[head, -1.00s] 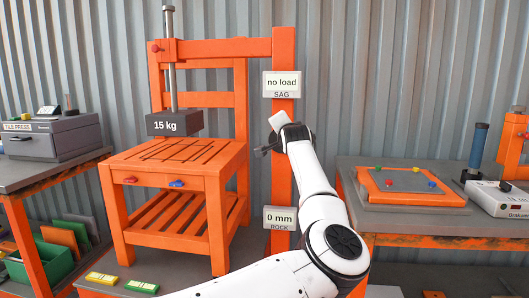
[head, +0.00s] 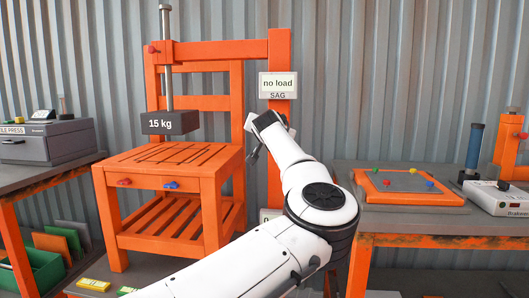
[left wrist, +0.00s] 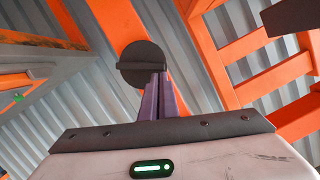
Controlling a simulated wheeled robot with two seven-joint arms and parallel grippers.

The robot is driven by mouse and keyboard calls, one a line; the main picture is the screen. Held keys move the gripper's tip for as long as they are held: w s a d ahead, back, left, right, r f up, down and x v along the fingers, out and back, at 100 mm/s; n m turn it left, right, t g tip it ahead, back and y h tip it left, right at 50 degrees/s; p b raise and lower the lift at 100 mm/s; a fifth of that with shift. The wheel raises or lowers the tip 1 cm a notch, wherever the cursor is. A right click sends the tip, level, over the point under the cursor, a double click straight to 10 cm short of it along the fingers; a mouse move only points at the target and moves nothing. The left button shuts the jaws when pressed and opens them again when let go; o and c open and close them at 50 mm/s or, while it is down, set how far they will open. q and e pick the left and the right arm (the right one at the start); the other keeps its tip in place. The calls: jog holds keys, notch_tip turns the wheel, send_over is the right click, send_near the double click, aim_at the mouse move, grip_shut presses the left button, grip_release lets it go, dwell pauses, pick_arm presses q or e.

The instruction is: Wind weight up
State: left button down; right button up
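The dark 15 kg weight (head: 170,122) hangs on a grey upright rod (head: 166,60) above the seat of the orange chair (head: 170,157), clear of the slats. A sign on the orange post (head: 278,130) reads "no load, SAG" (head: 278,86). My left gripper (head: 252,157) is in front of the post, right of the chair. In the left wrist view, its purple fingers (left wrist: 158,82) are together and overlap a round dark disc (left wrist: 138,60) with a grey bar; I cannot tell whether they touch it. My right gripper is not in view.
A red knob (head: 153,48) sits at the rod's top clamp. Red and blue knobs (head: 171,185) are on the chair front. Benches stand left and right, with a tile press (head: 45,140) and an orange frame (head: 400,184).

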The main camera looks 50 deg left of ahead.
pick_arm(q)
jog(key=shift+s+a+f+n+t+h+b, duration=0.2)
jog(key=shift+f+n+h+b, duration=0.15)
jog(key=shift+n, duration=0.35)
jog(key=shift+s+a+f+n+t+h+b, duration=0.1)
jog(key=shift+a+f+n+h+b, duration=0.15)
jog(key=shift+f+n, duration=0.35)
jog(key=shift+r+n, duration=0.15)
jog(key=shift+n, duration=0.15)
jog(key=shift+d, duration=0.1)
